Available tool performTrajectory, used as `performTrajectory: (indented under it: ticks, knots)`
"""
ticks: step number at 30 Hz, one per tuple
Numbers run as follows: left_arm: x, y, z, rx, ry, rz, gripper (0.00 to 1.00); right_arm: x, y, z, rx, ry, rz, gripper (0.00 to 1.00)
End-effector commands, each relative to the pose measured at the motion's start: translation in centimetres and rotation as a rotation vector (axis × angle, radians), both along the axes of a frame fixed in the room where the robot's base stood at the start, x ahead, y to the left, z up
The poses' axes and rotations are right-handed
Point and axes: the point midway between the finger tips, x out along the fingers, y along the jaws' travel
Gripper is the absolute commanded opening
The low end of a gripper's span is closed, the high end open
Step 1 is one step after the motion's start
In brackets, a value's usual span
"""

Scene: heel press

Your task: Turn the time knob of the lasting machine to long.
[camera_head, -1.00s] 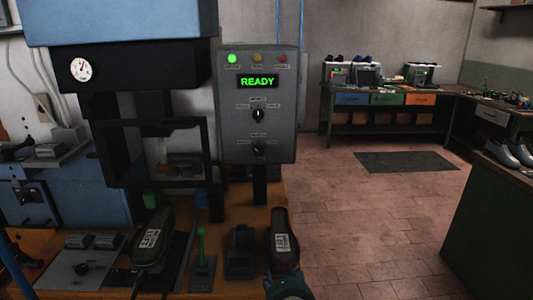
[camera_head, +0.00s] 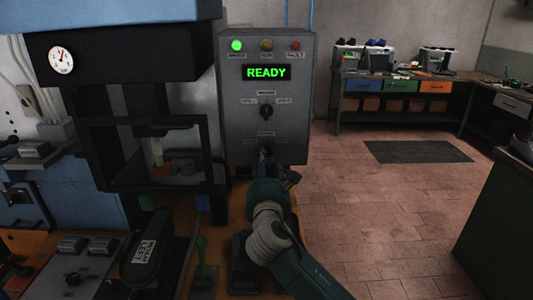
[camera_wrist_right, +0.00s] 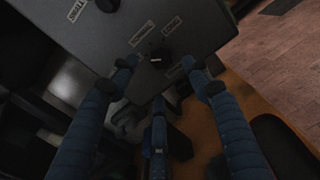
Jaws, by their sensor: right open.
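The lasting machine's grey control box (camera_head: 235,125) shows a green READY display (camera_head: 266,72). Below it sit two black knobs, an upper one (camera_head: 266,110) and a lower one (camera_head: 265,149); their labels are too small to read surely. My right gripper (camera_head: 274,172) is at the lower knob and partly covers it. In the right wrist view the lower knob (camera_wrist_right: 160,56) lies ahead between the spread fingers of the open gripper (camera_wrist_right: 160,72). Contact cannot be told. The upper knob (camera_wrist_right: 107,5) is at that view's top edge. My left gripper is not in view.
The press frame (camera_head: 100,150) with its gauge (camera_head: 61,59) stands left of the box. A last marked with a label (camera_head: 145,255) and a green-topped lever (camera_head: 200,250) are on the bench below. Open floor (camera_head: 360,210) lies to the right.

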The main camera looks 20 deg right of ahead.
Motion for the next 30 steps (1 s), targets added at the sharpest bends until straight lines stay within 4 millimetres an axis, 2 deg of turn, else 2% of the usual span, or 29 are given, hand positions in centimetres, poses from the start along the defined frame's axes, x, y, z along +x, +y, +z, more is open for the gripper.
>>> performTrajectory:
  ticks: [4,9,15,22,23,28,29,30]
  knots:
    - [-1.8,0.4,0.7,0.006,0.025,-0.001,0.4,2.9,-0.9,0.2,0.001,0.002,-0.004,0.49]
    - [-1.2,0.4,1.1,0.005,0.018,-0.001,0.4,5.1,-1.6,0.1,0.003,0.002,-0.002,0.49]
    - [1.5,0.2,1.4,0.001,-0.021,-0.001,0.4,6.1,-1.8,0.0,0.004,0.001,0.0,0.49]
    - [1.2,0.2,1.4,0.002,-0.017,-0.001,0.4,6.2,-1.8,-0.1,0.004,0.001,0.0,0.49]
    - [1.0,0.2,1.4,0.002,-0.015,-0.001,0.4,6.2,-1.8,-0.1,0.004,0.001,0.0,0.45]
    - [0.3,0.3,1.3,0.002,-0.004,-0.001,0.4,6.1,-1.8,-0.1,0.005,0.002,-0.001,0.11]
    - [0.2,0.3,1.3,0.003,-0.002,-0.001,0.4,6.1,-1.9,-0.1,0.005,0.003,-0.001,0.06]
    - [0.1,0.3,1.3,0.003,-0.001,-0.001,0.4,6.1,-1.9,-0.2,0.004,0.003,-0.001,0.05]
